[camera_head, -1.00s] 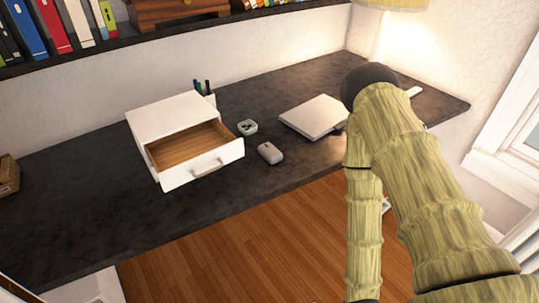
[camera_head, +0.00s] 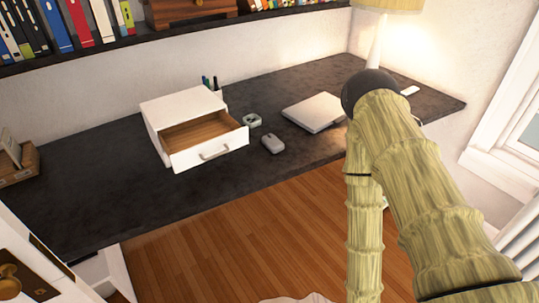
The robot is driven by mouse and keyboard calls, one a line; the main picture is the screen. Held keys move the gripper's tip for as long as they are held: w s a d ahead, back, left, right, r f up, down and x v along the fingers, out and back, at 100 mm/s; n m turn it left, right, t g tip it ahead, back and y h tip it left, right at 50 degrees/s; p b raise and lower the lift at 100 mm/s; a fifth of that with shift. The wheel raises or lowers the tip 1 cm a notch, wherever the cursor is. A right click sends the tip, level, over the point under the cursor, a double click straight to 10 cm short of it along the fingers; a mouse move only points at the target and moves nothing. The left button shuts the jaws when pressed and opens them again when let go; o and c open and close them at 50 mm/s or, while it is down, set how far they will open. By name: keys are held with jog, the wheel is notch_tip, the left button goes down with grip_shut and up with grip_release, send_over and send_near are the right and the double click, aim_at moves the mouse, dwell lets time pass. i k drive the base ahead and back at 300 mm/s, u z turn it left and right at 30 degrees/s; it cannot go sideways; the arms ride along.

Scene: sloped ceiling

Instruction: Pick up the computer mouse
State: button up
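A small light-grey computer mouse (camera_head: 272,144) lies on the dark desk (camera_head: 90,195), near its front edge. It is just right of the open drawer of a white box and left of and in front of a closed silver laptop (camera_head: 314,112). My arm, with a bamboo-like surface, fills the right side of the view, in front of part of the desk and the laptop's right end. My gripper cannot be made out in this view.
The white drawer box (camera_head: 184,117) has its drawer pulled out. A lamp (camera_head: 377,38) stands at the back right. A wooden box (camera_head: 18,168) is at the left. Wooden floor (camera_head: 240,232) lies in front.

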aim_at(272, 143)
jog(key=k, duration=0.2)
jog(key=z, duration=1.8)
jog(key=i, duration=1.25)
jog(key=u, duration=1.65)
